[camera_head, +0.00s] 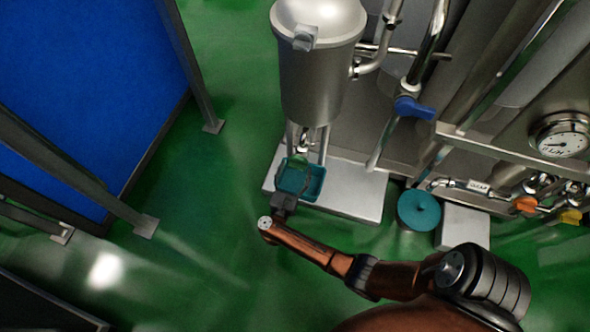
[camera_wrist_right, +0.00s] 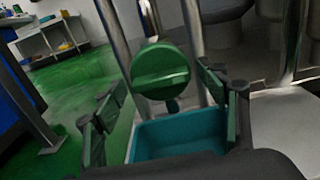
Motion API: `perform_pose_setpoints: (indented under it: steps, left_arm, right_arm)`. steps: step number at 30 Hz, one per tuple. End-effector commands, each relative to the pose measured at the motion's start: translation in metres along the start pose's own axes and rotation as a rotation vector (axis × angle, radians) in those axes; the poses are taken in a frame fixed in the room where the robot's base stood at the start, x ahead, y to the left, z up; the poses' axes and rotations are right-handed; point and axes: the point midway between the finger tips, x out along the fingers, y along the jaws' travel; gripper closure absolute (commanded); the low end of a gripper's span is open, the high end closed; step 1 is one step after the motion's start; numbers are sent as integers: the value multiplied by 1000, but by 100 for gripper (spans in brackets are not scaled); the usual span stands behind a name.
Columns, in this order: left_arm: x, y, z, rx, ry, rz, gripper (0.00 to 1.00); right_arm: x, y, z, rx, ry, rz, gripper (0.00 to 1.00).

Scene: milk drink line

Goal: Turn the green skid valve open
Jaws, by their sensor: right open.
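The green valve (camera_wrist_right: 160,70) has a round knob with a raised bar across its face, lying nearly level in the right wrist view. It sits at the bottom of the steel vessel (camera_head: 318,75), where it is small and partly hidden in the head view. My right gripper (camera_wrist_right: 163,88) is open, with one finger on each side of the green knob. It appears empty; I cannot tell whether either finger touches the knob. In the head view my right gripper (camera_head: 291,184) is over the teal tray below the vessel. My left gripper is not in view.
The teal tray (camera_wrist_right: 178,136) is under the valve, between the vessel's steel legs, on a pale plinth (camera_head: 350,200). A blue-handled valve (camera_head: 414,108), pipes and a teal-topped container (camera_head: 419,210) stand to the right. Green floor (camera_head: 200,195) is clear to the left.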

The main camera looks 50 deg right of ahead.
Motion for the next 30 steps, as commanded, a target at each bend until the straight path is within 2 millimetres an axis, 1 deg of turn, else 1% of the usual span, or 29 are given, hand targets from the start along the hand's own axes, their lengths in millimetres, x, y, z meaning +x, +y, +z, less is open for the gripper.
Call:
perform_pose_setpoints:
  steps: [3,21,30]
  left_arm:
    - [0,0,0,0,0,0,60]
    - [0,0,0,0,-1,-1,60]
    - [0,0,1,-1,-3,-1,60]
  right_arm:
    - [0,0,0,0,0,0,34]
    - [0,0,0,-1,0,1,75]
    - [-1,0,0,-40,0,1,75]
